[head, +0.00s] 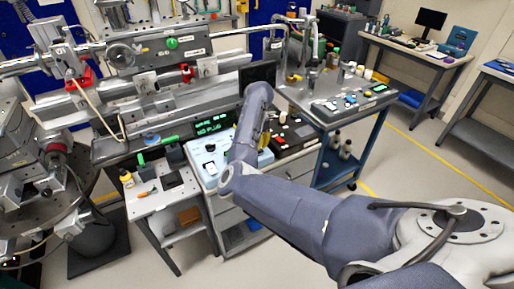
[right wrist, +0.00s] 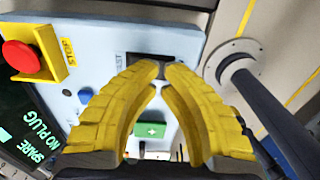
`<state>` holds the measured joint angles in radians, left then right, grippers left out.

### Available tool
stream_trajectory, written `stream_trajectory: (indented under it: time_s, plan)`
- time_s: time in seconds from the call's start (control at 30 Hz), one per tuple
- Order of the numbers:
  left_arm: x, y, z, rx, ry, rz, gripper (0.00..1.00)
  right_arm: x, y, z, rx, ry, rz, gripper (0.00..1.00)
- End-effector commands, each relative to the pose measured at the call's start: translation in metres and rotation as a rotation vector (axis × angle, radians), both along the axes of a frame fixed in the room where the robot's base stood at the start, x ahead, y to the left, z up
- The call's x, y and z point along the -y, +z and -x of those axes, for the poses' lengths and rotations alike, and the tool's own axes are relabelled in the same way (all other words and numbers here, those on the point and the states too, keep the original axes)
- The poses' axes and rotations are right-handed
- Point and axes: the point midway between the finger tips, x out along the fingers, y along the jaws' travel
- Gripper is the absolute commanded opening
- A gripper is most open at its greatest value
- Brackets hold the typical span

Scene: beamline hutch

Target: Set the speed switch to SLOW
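My right gripper (right wrist: 163,72) has its two yellow fingers brought together at the tips in the right wrist view. The tips are over a dark rectangular recess or switch (right wrist: 140,60) on a pale panel (right wrist: 108,45), beside a partly hidden label. I cannot tell whether they touch it. No SLOW marking is readable, so I cannot tell which control is the speed switch. In the head view, my right arm reaches over the light-blue control console (head: 210,165) and hides part of it; only a bit of yellow finger (head: 265,137) shows. My left gripper is not seen.
A red stop button on a yellow base (right wrist: 22,57), a blue button (right wrist: 85,96), a green button with a white cross (right wrist: 150,130) and a black rod (right wrist: 262,105) surround the fingers. A display (head: 212,125) reads NO PLUG. A small side table (head: 160,195) stands left.

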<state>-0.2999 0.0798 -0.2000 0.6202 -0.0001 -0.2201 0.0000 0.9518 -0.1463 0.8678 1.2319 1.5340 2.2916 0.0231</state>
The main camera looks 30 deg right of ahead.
Motion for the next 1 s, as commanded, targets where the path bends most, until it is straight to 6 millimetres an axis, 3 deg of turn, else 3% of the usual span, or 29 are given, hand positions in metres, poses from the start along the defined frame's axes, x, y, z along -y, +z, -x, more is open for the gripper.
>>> stream_trajectory:
  time_s: [1.0]
  plan:
    - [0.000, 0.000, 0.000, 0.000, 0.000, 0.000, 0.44, 0.000, -0.013, 0.000, -0.001, 0.000, 0.000, 0.00]
